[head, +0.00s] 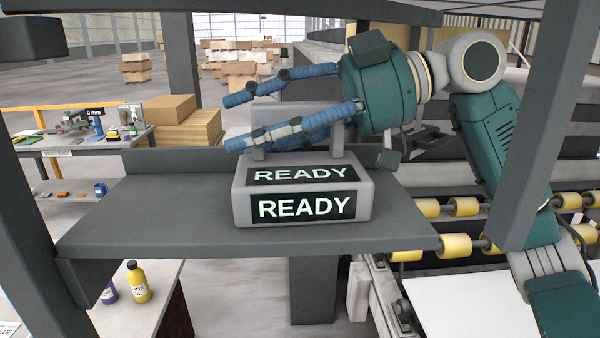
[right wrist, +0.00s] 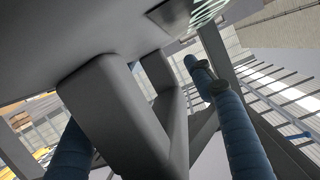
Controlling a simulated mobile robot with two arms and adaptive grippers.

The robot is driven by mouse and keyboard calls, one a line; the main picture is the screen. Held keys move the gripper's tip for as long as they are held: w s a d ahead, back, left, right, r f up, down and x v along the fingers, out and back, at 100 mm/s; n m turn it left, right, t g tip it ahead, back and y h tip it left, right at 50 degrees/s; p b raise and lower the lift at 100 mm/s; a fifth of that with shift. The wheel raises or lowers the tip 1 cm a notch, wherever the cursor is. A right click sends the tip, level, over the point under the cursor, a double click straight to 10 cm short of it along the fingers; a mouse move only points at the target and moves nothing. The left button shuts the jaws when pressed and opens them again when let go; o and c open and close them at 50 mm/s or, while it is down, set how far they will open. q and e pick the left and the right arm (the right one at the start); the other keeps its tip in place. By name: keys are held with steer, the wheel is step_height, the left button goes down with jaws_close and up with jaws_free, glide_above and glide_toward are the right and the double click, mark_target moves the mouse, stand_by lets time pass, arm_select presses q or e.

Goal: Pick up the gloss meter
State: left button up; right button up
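The gloss meter (head: 303,192) looks to be the grey box with "READY" on its front and on its sloped top face. It stands upright on a dark grey shelf (head: 150,215), near the shelf's front edge. A grey carrying handle rises from its top. My right gripper (head: 235,122) reaches in from the right over the box, its blue fingers apart. In the right wrist view the box's grey body (right wrist: 70,35) fills the upper left, and its handle (right wrist: 115,110) passes between the spread fingers, with gaps visible. My left gripper is not in view.
A dark upright post (head: 540,120) stands at the right, near my right arm. Yellow rollers (head: 462,207) lie behind it. Below the shelf are a yellow bottle (head: 138,282) and a purple one (head: 109,292). The shelf left of the box is clear.

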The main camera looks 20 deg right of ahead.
jaws_close()
steer(key=shift+r, duration=0.15)
